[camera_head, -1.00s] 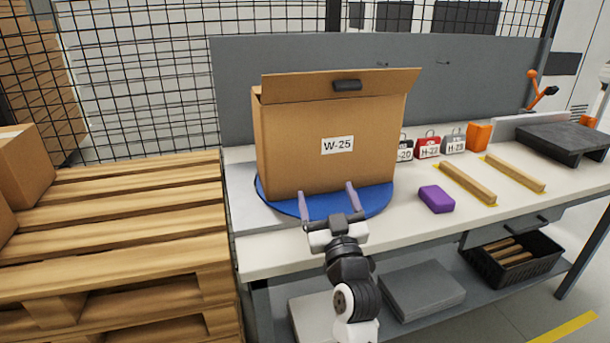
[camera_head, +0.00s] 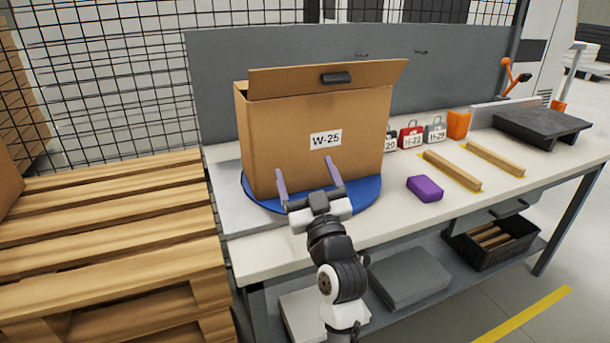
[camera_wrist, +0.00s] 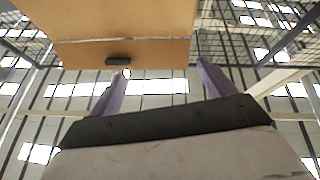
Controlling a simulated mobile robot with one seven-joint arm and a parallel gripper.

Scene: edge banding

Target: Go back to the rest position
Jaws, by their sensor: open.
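My gripper (camera_head: 308,178) is open and empty, its two purple fingers spread in front of the lower front face of a cardboard box (camera_head: 285,130). The box bears a W-25 label and stands on a blue round turntable (camera_head: 367,196) on the workbench. Its front flap (camera_head: 300,78) stands up with a dark handle-like piece (camera_head: 336,78) on it. In the wrist view, the fingers (camera_wrist: 158,85) show apart with nothing between them, and the box (camera_wrist: 110,20) is ahead. I cannot tell whether the fingertips touch the box.
On the bench (camera_head: 400,214) lie a purple block (camera_head: 425,188), two wooden strips (camera_head: 452,170), small labelled padlock-shaped items (camera_head: 411,136), an orange block (camera_head: 458,124) and a dark slab (camera_head: 540,127). A wooden pallet (camera_head: 110,245) stands at left. A black crate (camera_head: 495,247) sits on the lower shelf.

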